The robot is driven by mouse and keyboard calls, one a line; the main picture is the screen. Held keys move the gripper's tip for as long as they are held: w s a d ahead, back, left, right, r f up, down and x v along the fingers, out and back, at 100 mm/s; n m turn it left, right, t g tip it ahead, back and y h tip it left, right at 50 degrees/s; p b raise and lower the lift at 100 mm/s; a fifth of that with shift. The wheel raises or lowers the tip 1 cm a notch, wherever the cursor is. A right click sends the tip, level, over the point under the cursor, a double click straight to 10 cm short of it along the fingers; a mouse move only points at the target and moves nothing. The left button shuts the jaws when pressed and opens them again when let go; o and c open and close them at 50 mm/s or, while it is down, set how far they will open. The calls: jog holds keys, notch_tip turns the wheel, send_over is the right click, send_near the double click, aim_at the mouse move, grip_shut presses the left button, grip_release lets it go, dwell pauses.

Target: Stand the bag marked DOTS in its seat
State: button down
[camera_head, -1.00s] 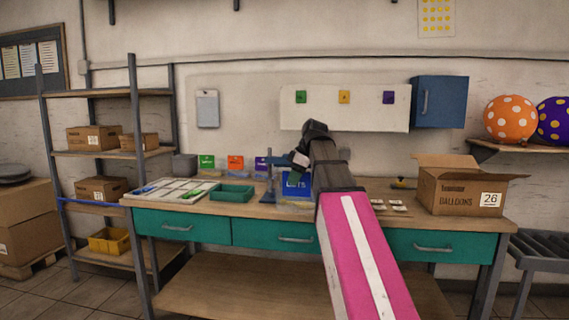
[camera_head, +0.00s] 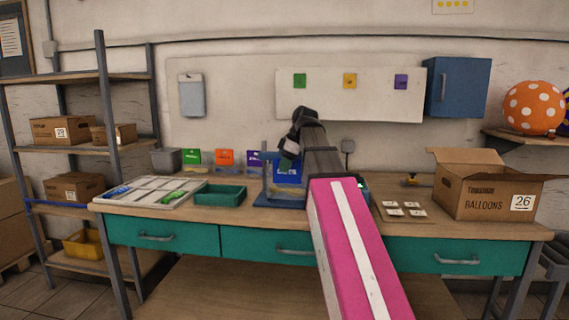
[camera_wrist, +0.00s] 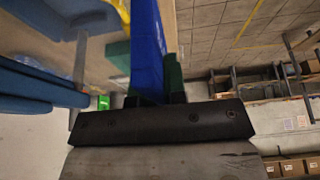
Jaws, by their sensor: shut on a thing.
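The blue bag marked DOTS (camera_head: 288,173) is upright in the head view, over the middle of the bench. My gripper (camera_head: 290,152) is shut on its top part; dark fingers hide some of it, and the lettering is hard to read now. In the wrist view the bag (camera_wrist: 148,50) shows as a blue slab held at the fingers (camera_wrist: 152,98). A blue stand with a flat base (camera_head: 276,202) is at the bag, partly behind my arm. I cannot tell whether the bag touches this base, or which part is the seat.
Green (camera_head: 191,157), orange (camera_head: 224,158) and purple (camera_head: 254,160) bags stand at the back of the bench. A sectioned white tray (camera_head: 150,204) and a green tray (camera_head: 220,195) lie left. Small cards (camera_head: 404,210) and an open balloon carton (camera_head: 485,190) are right.

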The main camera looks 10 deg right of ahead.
aim_at(286, 177)
jog(key=shift+w+d+f, duration=0.1)
jog(key=shift+w+f, duration=0.15)
jog(key=shift+f, duration=0.6)
jog(key=shift+w+d+f, duration=0.1)
jog(key=shift+w+f, duration=0.2)
jog(key=shift+f, duration=0.5)
jog(key=shift+w+d+f, duration=0.1)
jog(key=shift+w+f, duration=0.15)
jog(key=shift+f, duration=0.6)
jog(key=shift+w+d, duration=0.2)
jog(key=shift+w, duration=0.5)
jog(key=shift+w+d, duration=0.2)
jog(key=shift+w, duration=0.45)
jog(key=shift+w+d+f, duration=0.1)
jog(key=shift+w+d, duration=0.2)
jog(key=shift+w, duration=0.65)
jog(key=shift+w+d+f, duration=0.1)
jog(key=shift+w+d, duration=0.25)
jog(key=shift+w, duration=0.55)
jog(key=shift+w+d+f, duration=0.1)
jog(key=shift+w+d, duration=0.2)
jog(key=shift+w, duration=0.65)
jog(key=c, duration=1.1)
grip_release()
